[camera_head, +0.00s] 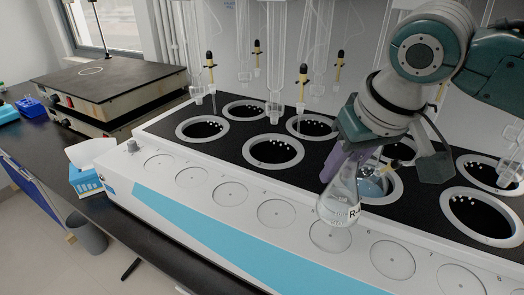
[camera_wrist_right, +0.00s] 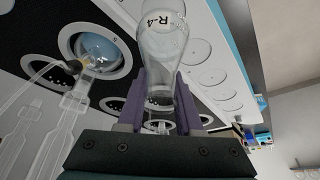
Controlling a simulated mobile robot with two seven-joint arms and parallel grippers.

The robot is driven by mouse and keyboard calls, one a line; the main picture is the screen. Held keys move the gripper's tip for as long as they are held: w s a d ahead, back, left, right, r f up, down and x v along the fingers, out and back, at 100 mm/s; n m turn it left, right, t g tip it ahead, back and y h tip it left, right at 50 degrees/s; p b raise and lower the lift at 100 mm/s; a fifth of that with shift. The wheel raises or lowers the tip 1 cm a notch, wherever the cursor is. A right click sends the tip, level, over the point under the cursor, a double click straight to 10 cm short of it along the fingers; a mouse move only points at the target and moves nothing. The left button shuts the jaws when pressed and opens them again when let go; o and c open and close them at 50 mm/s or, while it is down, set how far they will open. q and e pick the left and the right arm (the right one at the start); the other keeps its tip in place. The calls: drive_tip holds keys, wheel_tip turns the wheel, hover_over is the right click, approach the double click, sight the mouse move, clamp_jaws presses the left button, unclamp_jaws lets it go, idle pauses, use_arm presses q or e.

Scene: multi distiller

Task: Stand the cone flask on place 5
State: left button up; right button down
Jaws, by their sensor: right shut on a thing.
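The cone flask (camera_head: 340,200) is clear glass, labelled R-4, with its wide base down and nearly upright. My right gripper (camera_head: 347,165) is shut on its neck with purple fingers. In the right wrist view the flask (camera_wrist_right: 163,45) sits between the fingers (camera_wrist_right: 160,100). Place 5 (camera_head: 328,240) is a round marked circle on the white front ledge. The flask's base overlaps its far edge in the head view; I cannot tell whether it touches the ledge. My left gripper is not in view.
More marked circles (camera_head: 277,213) run along the ledge on both sides. Behind them is a black top with several round heating wells (camera_head: 274,152); one holds a round flask with blue liquid (camera_head: 378,184). Glass tubes (camera_head: 276,60) hang above. A tissue box (camera_head: 86,180) stands left.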

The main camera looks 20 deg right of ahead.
sight(335, 196)
drive_tip(key=shift+f, duration=2.95)
drive_tip(key=shift+f, duration=0.1)
drive_tip(key=c, duration=0.6)
unclamp_jaws()
